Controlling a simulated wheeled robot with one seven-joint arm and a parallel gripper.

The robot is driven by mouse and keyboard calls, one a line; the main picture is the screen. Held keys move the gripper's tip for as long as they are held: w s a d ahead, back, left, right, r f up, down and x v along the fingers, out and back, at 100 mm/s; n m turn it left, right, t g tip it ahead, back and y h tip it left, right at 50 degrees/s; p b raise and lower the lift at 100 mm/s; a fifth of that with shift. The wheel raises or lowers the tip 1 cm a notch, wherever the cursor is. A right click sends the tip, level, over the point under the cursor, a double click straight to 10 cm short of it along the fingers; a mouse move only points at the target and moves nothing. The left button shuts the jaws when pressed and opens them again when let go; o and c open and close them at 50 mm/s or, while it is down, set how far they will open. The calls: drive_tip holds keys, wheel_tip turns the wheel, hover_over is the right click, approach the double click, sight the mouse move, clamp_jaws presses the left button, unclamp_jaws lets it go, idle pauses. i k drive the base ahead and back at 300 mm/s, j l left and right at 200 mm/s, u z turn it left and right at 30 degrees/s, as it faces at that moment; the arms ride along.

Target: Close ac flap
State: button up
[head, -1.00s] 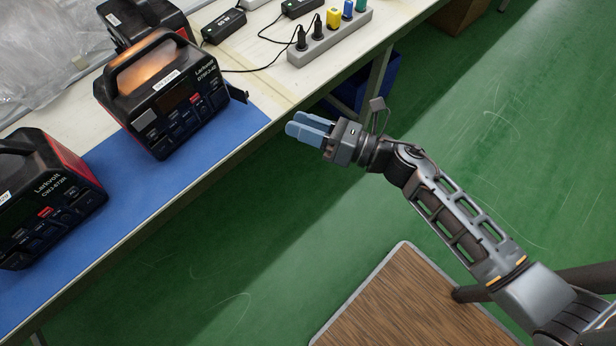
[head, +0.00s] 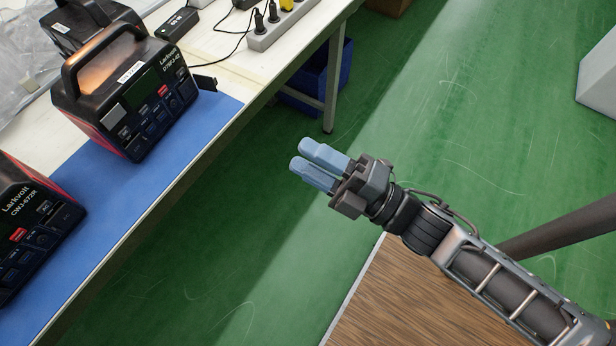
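A black and red power station (head: 130,90) marked Larkvolt stands on the blue mat, with a dark screen and buttons on its front. A small black flap (head: 205,83) sticks out from the right side of its front and looks open. My gripper (head: 302,155) has two blue fingers with a narrow gap between them and nothing held. It is off the table's front edge, to the lower right of the flap and clear of it. Its fingers point up and left. What lies behind the flap is too small to make out.
A second Larkvolt unit (head: 30,225) is cut off at the left edge, with another dark unit (head: 90,20) behind the first. A power strip (head: 280,30) and black adapters (head: 178,25) lie at the back. A blue bin (head: 318,85) is under the table (head: 225,70). Green floor is open around my gripper.

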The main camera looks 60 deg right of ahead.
sight(206, 83)
drive_tip(key=i+l+u, duration=0.1)
drive_tip(key=u, duration=0.25)
drive_tip(key=l+u, duration=0.5)
drive_tip(key=u, duration=0.2)
drive_tip(key=i, duration=0.05)
